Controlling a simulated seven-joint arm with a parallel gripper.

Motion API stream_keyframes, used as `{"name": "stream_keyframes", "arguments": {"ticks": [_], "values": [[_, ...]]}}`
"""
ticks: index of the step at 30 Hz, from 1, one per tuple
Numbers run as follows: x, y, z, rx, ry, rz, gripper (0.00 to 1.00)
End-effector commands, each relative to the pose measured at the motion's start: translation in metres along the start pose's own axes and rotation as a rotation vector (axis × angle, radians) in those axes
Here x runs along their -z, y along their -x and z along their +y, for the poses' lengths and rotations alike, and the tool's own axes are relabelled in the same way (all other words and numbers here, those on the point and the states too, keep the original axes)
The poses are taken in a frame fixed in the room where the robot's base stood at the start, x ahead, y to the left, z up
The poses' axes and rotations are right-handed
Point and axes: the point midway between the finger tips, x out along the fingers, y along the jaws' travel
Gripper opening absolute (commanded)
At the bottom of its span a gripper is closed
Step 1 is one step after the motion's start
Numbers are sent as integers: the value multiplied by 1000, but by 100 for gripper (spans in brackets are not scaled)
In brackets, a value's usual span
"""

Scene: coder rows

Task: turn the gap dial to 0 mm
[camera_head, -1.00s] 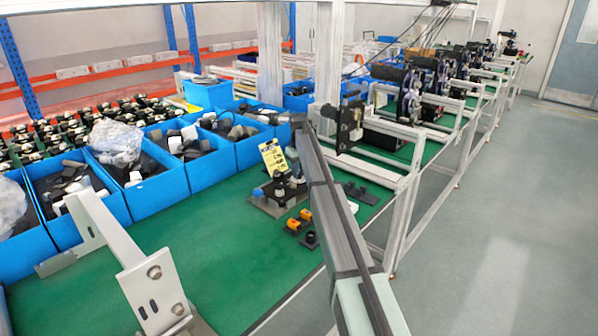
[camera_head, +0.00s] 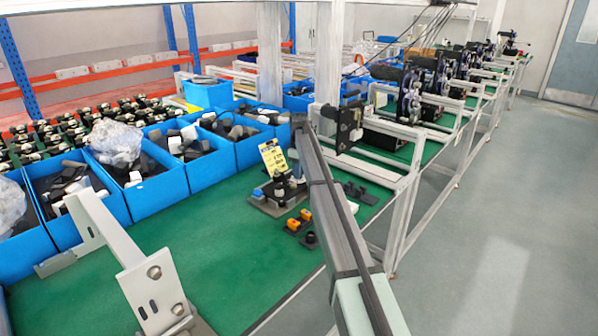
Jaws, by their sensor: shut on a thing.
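A small fixture with a dark base plate (camera_head: 268,207) stands on the green table, with a blue part (camera_head: 258,193) at its left and a yellow printed card (camera_head: 272,157) upright behind it. My arm reaches from the lower right to above this fixture and bends down there. My gripper (camera_head: 294,172) is low at the fixture's right side, partly hidden behind my arm link. It is shut on the gap dial, which is too small and covered to show its marks or reading.
Orange and black small parts (camera_head: 299,221) lie just in front of the fixture. Black blocks (camera_head: 360,193) lie to its right. Blue bins (camera_head: 205,163) line the back. A white metal bracket (camera_head: 150,288) stands at front left. Green table between is clear.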

Motion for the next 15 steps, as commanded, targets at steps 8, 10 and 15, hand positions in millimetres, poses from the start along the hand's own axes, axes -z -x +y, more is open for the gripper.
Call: {"name": "stream_keyframes", "arguments": {"ticks": [8,10,15], "values": [[2,1,1,-2,5,4,0],[2,1,1,-2,4,4,0],[1,1,1,-2,4,3,38]]}}
